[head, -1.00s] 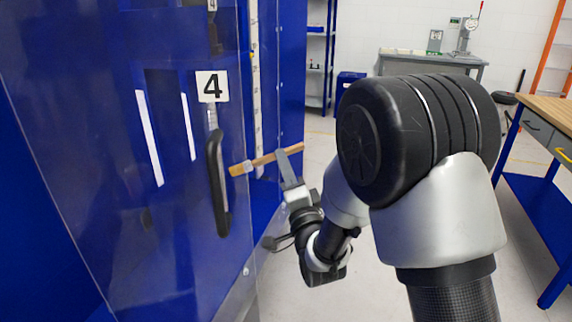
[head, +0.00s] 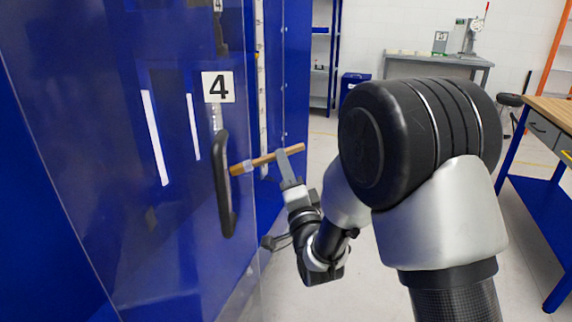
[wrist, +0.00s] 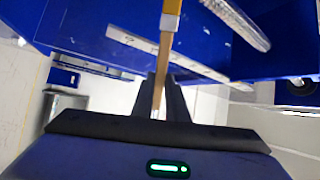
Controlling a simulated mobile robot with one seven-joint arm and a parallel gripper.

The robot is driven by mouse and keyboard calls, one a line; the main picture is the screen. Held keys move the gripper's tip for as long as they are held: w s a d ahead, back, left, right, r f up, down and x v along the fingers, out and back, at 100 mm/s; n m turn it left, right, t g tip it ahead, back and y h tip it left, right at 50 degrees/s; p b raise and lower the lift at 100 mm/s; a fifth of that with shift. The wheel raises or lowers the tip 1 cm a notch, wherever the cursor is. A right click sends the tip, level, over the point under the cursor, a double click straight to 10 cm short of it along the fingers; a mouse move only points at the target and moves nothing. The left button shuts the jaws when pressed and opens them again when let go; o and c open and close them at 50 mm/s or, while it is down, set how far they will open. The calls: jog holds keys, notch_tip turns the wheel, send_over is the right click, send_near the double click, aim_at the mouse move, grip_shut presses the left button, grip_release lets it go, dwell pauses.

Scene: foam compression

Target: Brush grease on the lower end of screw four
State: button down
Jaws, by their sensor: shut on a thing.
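A brush with a wooden handle (head: 267,159) is held nearly level in my gripper (head: 287,165), which is shut on the handle. The brush's pale ferrule end points left, close to the black door handle in the head view. In the wrist view the brush (wrist: 166,48) runs up from between the fingers (wrist: 163,85), its bristles out of frame. A silvery ridged rod (wrist: 238,22), which looks like a screw, slants at the upper right, apart from the visible brush. In the head view, a small silvery piece (head: 217,118) shows under the number 4 label (head: 218,87).
A clear panel (head: 110,200) with a black handle (head: 224,185) fronts the blue cabinet (head: 295,70), left of my gripper. A workbench (head: 545,115) stands at right, and a grey table (head: 440,62) at the back. The floor between is open.

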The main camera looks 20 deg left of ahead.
jog(key=shift+a, duration=0.2)
jog(key=shift+f, duration=5.3)
notch_tip(320, 180, up, 11)
jog(key=p, duration=0.2)
jog(key=shift+f, duration=0.15)
dwell(3.3)
